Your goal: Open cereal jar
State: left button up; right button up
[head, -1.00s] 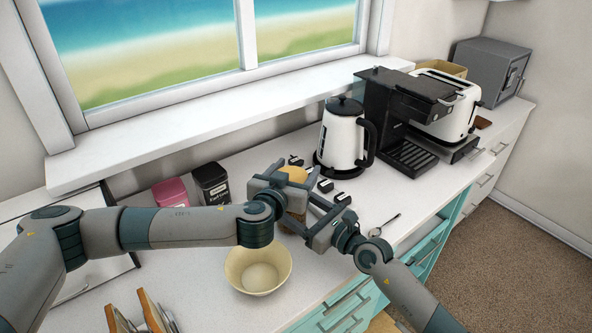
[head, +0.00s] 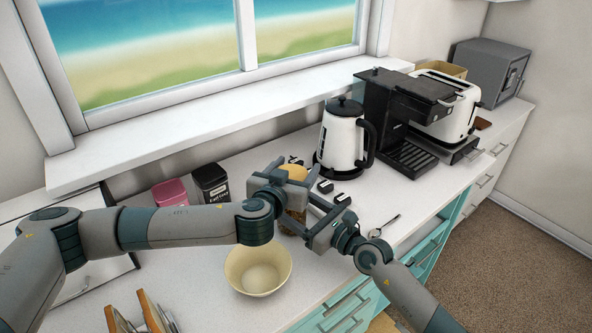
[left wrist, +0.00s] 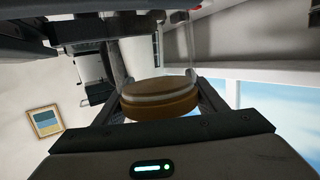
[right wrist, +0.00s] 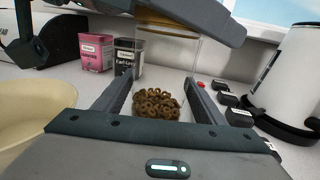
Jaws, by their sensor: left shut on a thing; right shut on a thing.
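The cereal jar (right wrist: 157,104) is clear glass with brown ring cereal at its bottom. It stands on the counter, and its body also shows in the head view (head: 292,222). Its round tan lid (left wrist: 160,102) has a pale band. My left gripper (head: 284,179) is shut on the lid from the left. My right gripper (head: 309,218) is shut around the jar body from the right. In the left wrist view the lid's underside seems to show, apart from the glass. The gripper partly hides the join in the head view.
A cream bowl (head: 258,270) stands close in front of the jar. Pink (head: 171,193) and black (head: 211,184) tins are behind left. A white kettle (head: 341,138), small dark-and-white items (head: 341,199) and a spoon (head: 384,226) lie to the right.

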aim_at(296, 165)
pick_arm(q)
jog(key=shift+r, duration=0.15)
jog(key=shift+r, duration=0.45)
jog(key=shift+r, duration=0.1)
jog(key=shift+r, duration=2)
pick_arm(e)
jog(key=o, duration=1.6)
jog(key=shift+d, duration=0.1)
